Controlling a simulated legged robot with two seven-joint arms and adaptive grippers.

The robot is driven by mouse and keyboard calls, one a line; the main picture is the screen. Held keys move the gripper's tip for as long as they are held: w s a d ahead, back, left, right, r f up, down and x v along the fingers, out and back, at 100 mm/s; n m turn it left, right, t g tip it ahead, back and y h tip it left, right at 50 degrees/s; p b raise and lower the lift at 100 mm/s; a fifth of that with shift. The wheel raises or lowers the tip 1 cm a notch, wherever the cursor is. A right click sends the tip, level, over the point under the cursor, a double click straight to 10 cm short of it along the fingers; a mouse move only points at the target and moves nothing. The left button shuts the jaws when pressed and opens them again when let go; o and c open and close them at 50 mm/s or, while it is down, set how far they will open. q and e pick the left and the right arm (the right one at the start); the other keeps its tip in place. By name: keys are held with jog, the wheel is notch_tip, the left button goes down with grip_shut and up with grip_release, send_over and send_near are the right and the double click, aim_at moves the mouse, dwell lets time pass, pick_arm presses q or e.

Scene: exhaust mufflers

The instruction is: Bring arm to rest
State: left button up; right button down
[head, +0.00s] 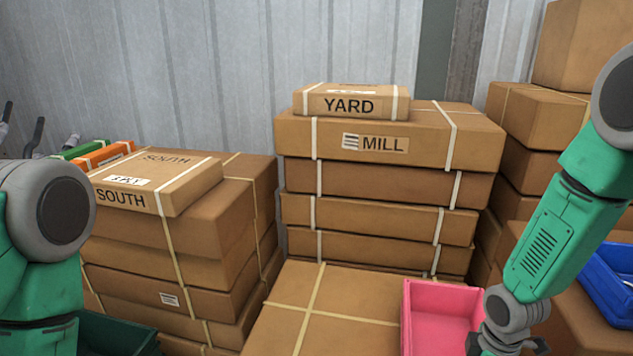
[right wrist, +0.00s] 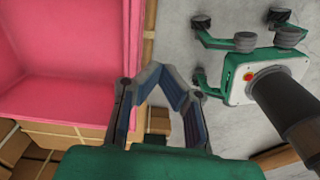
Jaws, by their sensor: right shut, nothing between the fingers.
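My right arm comes in from the right in the head view and reaches down beside a pink bin (head: 443,300). My right gripper shows in the right wrist view (right wrist: 160,76), its two fingers bent inward and meeting at the tips with nothing between them. It is just right of the pink bin's outer wall (right wrist: 62,85), over the floor. In the head view its fingers are cut off by the lower edge. My left arm (head: 45,270) is at the left edge of the head view; I see no left gripper there.
Stacked cartons marked YARD (head: 350,105), MILL (head: 385,146) and SOUTH (head: 120,198) fill the back and left. A blue bin (head: 610,280) is at the right. A dark green bin (head: 115,335) is at lower left. Bare grey floor (right wrist: 185,40) lies right of the pink bin.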

jog(key=s+a+f+m, duration=0.2)
jog(key=s+m, duration=0.4)
jog(key=s, duration=0.4)
jog(key=s+a+f+m, duration=0.3)
jog(key=s+m, duration=0.4)
jog(key=s, duration=0.3)
jog(key=shift+s+a+f, duration=0.15)
jog(key=shift+s+f, duration=0.25)
jog(key=shift+f, duration=0.5)
